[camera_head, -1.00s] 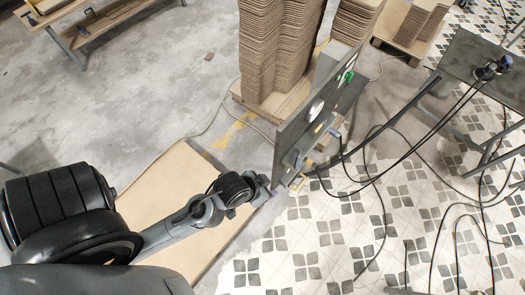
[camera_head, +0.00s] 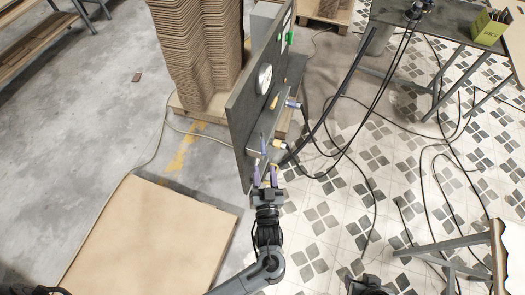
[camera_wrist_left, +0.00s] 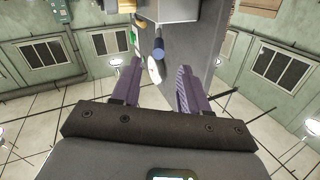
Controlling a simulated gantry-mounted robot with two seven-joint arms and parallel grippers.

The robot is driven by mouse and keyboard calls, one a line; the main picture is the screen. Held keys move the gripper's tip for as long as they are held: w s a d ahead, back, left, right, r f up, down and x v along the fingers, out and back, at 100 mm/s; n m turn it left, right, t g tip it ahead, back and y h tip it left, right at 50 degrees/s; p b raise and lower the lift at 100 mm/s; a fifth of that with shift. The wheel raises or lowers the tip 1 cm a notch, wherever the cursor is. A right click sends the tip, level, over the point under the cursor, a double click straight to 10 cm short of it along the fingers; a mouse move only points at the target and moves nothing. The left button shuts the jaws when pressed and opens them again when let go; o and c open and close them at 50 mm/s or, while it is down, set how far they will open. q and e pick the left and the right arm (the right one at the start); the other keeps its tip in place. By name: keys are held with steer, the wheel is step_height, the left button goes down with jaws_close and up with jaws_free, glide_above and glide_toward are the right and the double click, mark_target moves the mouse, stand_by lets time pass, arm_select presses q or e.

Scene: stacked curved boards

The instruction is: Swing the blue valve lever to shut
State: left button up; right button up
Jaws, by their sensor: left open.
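A dark upright panel (camera_head: 243,110) carries the valve fittings on its right face. A small blue lever-like part (camera_head: 264,143) shows low on the panel, just beyond my left gripper (camera_head: 265,167). My left gripper has purple fingers, is open, and stands at the panel's near lower end. I cannot tell which blue part this is. Another blue-ended part (camera_head: 292,104) sticks out farther along the panel. My right gripper is not seen.
The panel also bears a white round disc (camera_head: 264,79) and a green part (camera_head: 290,38). Cardboard stacks (camera_head: 195,50) stand behind it. A flat tan board (camera_head: 150,235) lies at lower left. Black cables (camera_head: 335,165) hang and trail at right, below a dark table (camera_head: 385,20).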

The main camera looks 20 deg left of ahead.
mark_target(263, 141)
arm_select(q)
steer(key=x, duration=1)
steer(key=shift+w+r+p, duration=0.1)
steer(key=shift+w+p, duration=0.25)
jaws_close()
